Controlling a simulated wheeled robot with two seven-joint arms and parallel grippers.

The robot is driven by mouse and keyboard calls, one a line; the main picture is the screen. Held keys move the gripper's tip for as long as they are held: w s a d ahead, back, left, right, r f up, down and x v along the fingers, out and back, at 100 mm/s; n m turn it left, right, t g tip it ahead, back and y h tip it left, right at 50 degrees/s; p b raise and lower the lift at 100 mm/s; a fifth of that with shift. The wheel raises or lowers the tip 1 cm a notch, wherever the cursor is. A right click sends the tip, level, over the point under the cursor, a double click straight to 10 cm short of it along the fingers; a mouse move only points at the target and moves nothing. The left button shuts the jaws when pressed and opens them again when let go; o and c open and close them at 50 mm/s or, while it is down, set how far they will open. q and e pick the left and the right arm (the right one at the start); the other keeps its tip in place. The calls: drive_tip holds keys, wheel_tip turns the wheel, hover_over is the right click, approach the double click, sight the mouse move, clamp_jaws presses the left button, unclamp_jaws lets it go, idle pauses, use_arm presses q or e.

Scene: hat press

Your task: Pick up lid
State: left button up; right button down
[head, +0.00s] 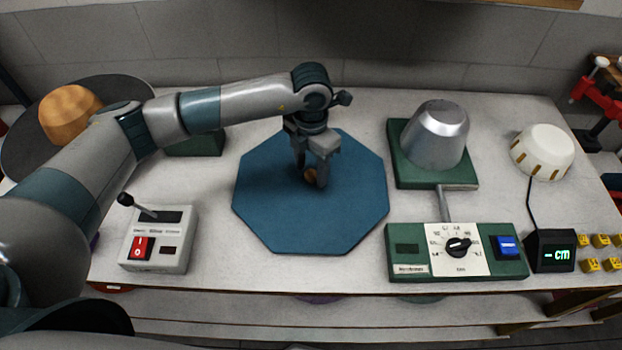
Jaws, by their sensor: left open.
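The lid looks to be the flat blue octagonal plate (275,220), which lies at the middle of the table. A small round orange-brown knob (310,176) shows near its middle. My left gripper (311,177) points down over the plate, with its fingers open and one on each side of the knob. I cannot tell whether the fingers touch it. The gripper hides part of the knob and plate. My right gripper is not in view.
To the right, a silver metal dome (436,135) stands on a green base (455,180) behind a green control box (405,262). A white cap-like form (542,150) and a cm display (551,252) stand far right. A grey lever box (160,242) stands front left.

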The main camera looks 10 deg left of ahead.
sight(311, 173)
use_arm(q)
drive_tip(key=shift+f, duration=0.15)
idle(0.3)
clamp_jaws()
wheel_tip(311, 173, up, 10)
drive_tip(key=b, duration=0.4)
